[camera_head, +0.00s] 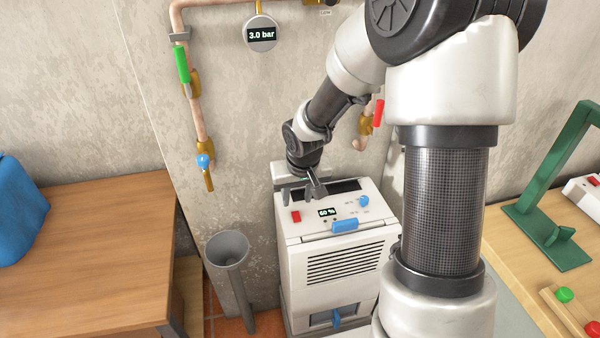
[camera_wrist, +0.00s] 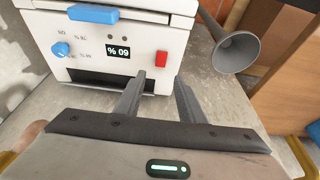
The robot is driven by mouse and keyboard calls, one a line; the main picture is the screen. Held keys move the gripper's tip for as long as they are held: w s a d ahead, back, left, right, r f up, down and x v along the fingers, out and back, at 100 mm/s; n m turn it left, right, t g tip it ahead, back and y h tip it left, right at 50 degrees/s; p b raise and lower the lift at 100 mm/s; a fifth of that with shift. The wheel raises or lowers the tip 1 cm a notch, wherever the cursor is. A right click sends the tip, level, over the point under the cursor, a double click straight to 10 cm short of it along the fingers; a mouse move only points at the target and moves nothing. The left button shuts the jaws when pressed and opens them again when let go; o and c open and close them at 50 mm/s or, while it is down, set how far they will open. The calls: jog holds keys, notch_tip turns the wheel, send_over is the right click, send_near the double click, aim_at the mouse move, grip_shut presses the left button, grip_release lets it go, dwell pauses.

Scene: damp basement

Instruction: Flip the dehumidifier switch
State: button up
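The dehumidifier (camera_head: 337,262) is a white box standing on the floor in the middle of the head view. A red switch (camera_head: 296,216) sits at the left of its top panel, beside a small display (camera_head: 327,212) reading "60 %". In the wrist view the panel is upside down, with the red switch (camera_wrist: 162,55) at its right end. My gripper (camera_head: 297,195) is over the rear left of the dehumidifier's top. Its fingers (camera_wrist: 160,77) are apart and empty, and the switch shows beyond the gap between their tips. I cannot tell the switch's position.
A blue knob (camera_head: 364,201) and blue handle (camera_head: 345,225) are on the dehumidifier. A grey funnel (camera_head: 228,250) stands to its left. Copper pipes with valves and a 3.0 bar gauge (camera_head: 261,35) run along the wall. A wooden table (camera_head: 85,255) is left, a workbench (camera_head: 490,235) right.

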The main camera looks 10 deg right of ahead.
jog(key=p+v, duration=0.2)
jog(key=v, duration=0.9)
